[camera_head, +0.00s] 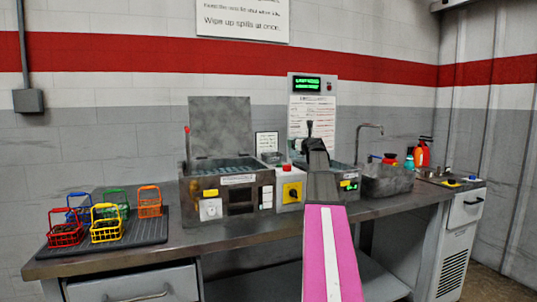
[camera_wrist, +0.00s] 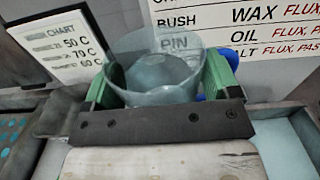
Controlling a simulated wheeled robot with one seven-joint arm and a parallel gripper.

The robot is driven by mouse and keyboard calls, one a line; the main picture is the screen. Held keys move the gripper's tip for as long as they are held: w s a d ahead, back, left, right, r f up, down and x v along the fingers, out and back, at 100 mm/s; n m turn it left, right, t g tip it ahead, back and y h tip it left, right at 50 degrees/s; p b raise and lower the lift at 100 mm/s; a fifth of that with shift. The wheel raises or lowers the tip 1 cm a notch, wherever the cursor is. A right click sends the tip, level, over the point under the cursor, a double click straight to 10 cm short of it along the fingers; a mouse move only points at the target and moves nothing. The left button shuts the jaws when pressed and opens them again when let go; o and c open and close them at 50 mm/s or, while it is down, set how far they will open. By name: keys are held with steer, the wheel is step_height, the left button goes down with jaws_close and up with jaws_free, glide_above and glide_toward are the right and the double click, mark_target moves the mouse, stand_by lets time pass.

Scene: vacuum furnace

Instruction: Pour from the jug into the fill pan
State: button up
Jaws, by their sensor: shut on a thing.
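My gripper (camera_wrist: 160,82) has green fingers on both sides of a clear, bluish jug (camera_wrist: 150,72) and is shut on it. The jug's round open rim shows in the wrist view; its lower part is hidden by the dark gripper bar, and I cannot tell its fill level. A small grey pan (camera_head: 272,157), perhaps the fill pan, sits behind the yellow-switch box. A dark-rimmed shape at the left of the wrist view (camera_wrist: 52,118) may be the same pan.
An open-lidded bath (camera_head: 226,178) stands left of my arm, another bath (camera_head: 345,178) right behind it. A sink (camera_head: 388,180) with a tap is further right. Coloured baskets sit on a black mat (camera_head: 140,232) at left. A chart sign (camera_wrist: 70,45) stands behind.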

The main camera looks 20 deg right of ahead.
steer(key=shift+w, duration=0.2)
steer(key=shift+s+a, duration=0.1)
steer(key=shift+a, duration=0.05)
steer(key=shift+s+a+r+n, duration=0.1)
steer(key=shift+a+r+n, duration=0.2)
steer(key=shift+a+n, duration=0.5)
steer(key=a+n, duration=0.1)
steer(key=n, duration=0.1)
steer(key=a+r+n, duration=0.1)
steer(key=n, duration=0.1)
steer(key=a+n, duration=0.2)
steer(key=shift+r, duration=0.3)
steer(key=shift+a+f+n+p, duration=0.15)
steer(key=shift+a+n+p, duration=0.15)
steer(key=shift+n, duration=0.5)
steer(key=shift+a+r+n, duration=0.1)
steer(key=shift+r+n, duration=0.1)
steer(key=shift+n, duration=0.2)
